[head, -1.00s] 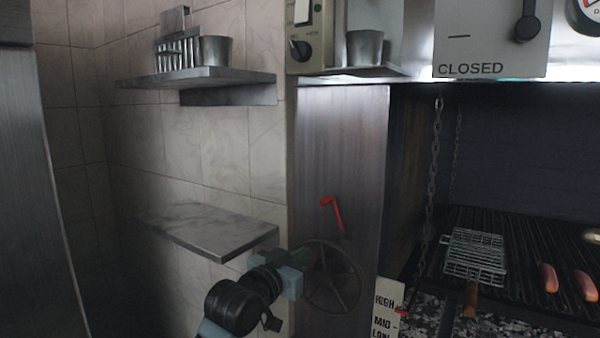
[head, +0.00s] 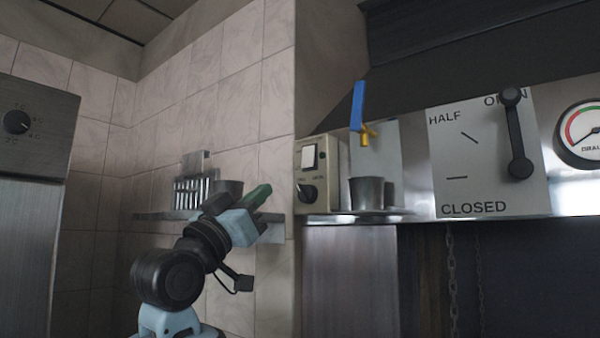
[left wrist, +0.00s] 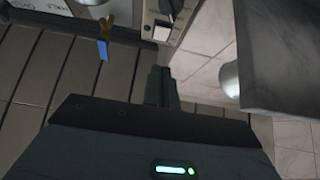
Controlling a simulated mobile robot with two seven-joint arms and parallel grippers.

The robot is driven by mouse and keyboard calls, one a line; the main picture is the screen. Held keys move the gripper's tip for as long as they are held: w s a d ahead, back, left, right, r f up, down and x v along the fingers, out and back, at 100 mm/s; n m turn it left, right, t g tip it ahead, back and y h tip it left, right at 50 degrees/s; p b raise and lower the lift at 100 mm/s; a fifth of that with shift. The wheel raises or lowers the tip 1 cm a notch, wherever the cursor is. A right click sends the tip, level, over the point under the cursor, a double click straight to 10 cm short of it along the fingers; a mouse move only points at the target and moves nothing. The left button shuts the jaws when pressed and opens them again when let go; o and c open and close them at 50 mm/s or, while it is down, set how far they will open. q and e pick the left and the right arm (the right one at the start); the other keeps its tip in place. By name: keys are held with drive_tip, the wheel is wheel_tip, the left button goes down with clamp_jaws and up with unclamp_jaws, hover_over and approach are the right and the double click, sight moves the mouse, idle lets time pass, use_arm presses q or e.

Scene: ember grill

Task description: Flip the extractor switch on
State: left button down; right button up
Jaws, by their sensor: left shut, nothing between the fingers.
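The extractor switch (head: 309,157) is a white rocker on the front of a cream control box (head: 330,175), above a black knob (head: 307,193). Whether it is on or off is too small to tell. In the left wrist view the switch (left wrist: 161,34) shows near the top, on the box's face. My left gripper (head: 258,195) is shut and empty, its green-dark fingers pointing up and right, left of and a little below the box in the head view. In the left wrist view the closed fingers (left wrist: 160,84) point toward the box, apart from the switch. My right gripper is not in view.
A metal shelf (head: 155,215) with a rack and cup stands behind my left arm. A metal cup (head: 367,193) sits right of the box, below a blue-handled valve (head: 358,105). Further right are a damper lever (head: 516,135) and a draught gauge (head: 582,133).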

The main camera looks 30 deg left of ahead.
sight(307, 160)
use_arm(q)
drive_tip(key=shift+s+a+r, duration=0.1)
drive_tip(key=shift+s+r, duration=0.2)
drive_tip(key=shift+r, duration=0.15)
